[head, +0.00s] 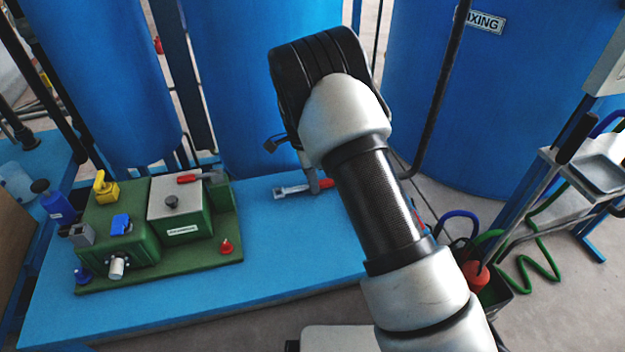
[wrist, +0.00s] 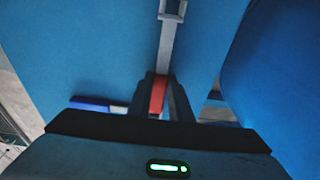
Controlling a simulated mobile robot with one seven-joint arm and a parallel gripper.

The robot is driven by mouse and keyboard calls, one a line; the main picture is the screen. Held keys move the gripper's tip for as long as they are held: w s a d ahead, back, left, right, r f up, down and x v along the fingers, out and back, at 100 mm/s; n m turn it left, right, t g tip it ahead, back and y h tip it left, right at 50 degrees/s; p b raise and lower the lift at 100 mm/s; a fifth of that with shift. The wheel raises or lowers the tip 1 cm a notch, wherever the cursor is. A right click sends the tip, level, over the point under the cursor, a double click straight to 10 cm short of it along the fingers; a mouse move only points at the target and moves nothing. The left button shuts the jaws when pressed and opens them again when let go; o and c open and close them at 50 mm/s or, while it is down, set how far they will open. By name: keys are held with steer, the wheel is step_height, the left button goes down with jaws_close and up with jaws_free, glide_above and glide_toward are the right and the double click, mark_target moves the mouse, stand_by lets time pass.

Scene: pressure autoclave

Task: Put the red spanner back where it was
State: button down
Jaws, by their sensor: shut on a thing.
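The red spanner (head: 293,190) has a grey metal shaft and a red handle, and shows over the blue bench top in the head view. My gripper (head: 314,186) is shut on its red handle. In the wrist view the spanner's red handle (wrist: 157,95) sits between the two dark fingers of my gripper (wrist: 159,84), and its metal shaft and open jaw point to the top of the picture. I cannot tell whether the spanner touches the bench or hangs just above it. My arm hides part of the bench to the right.
A green unit (head: 127,235) with yellow, blue and red-handled fittings stands left on the bench (head: 275,265). A blue-handled tool (wrist: 92,103) lies beside the fingers in the wrist view. Blue tanks (head: 255,90) rise behind. The bench front is clear.

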steer(key=c, duration=1.6)
jaws_free()
step_height(320, 180, up, 13)
steer(key=a+p, duration=0.2)
steer(key=p, duration=0.1)
step_height(320, 180, up, 11)
steer(key=n+t+y, duration=0.1)
steer(key=n, duration=0.2)
glide_above(306, 186)
steer(key=s+d, duration=0.4)
steer(key=d, duration=0.2)
steer(key=s+d+r+n+t+y, duration=0.1)
steer(key=s+d+r+n, duration=0.4)
steer(key=s, duration=0.4)
steer(key=s+d+r+n+t+y, duration=0.1)
steer(key=s+d+r+n+t, duration=0.15)
steer(key=s+r, duration=0.5)
steer(key=s+d+n, duration=0.1)
steer(key=s, duration=0.2)
steer(key=s+d+f+n, duration=0.1)
steer(key=s+n, duration=0.1)
steer(key=s, duration=0.2)
steer(key=s+d+f+n+h, duration=0.1)
steer(key=s, duration=0.3)
steer(key=shift+d+t, duration=0.15)
steer(key=shift+t, duration=0.2)
steer(key=shift+r, duration=0.2)
